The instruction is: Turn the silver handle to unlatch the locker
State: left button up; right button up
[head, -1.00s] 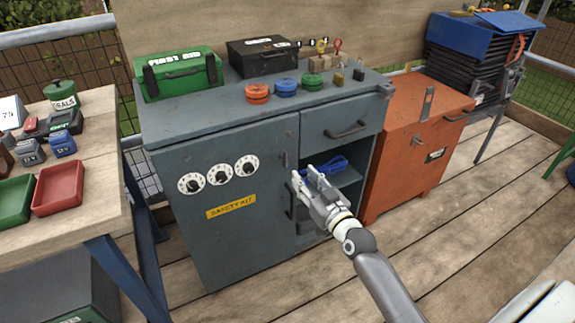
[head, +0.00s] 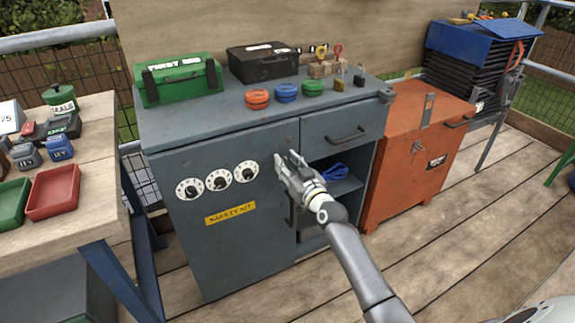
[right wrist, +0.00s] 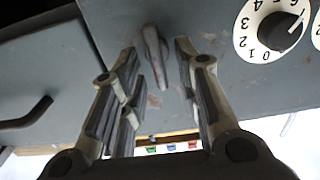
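The locker is a grey-blue metal cabinet (head: 240,245) with a flat door, three white dials (head: 217,181) and a yellow SAFETY KIT label (head: 230,213). In the right wrist view the silver handle (right wrist: 154,58) is a short lever on the door, slightly tilted from upright. My right gripper (head: 286,162) is at the door's upper right; it mostly covers the handle in the head view. In the right wrist view its open fingers (right wrist: 155,50) stand either side of the handle; contact is unclear. My left gripper is out of view.
A drawer (head: 343,130) and an open shelf holding a blue coil (head: 332,170) are right of the door. An orange cabinet (head: 408,165) stands further right. A wooden table (head: 95,150) with red and green trays is at the left. Plank floor is clear in front.

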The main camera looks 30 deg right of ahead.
jog(key=shift+c, duration=0.3)
grip_shut()
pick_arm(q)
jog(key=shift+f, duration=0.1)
pick_arm(e)
jog(key=shift+m, duration=0.8)
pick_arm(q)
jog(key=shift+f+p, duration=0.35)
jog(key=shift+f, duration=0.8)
pick_arm(e)
jog(key=shift+d+f+m, duration=0.25)
jog(key=shift+m, duration=2.45)
jog(key=shift+d+f+m, duration=0.2)
jog(key=shift+m, duration=2.5)
jog(key=shift+d+f+m, duration=0.25)
jog(key=shift+m, duration=2.45)
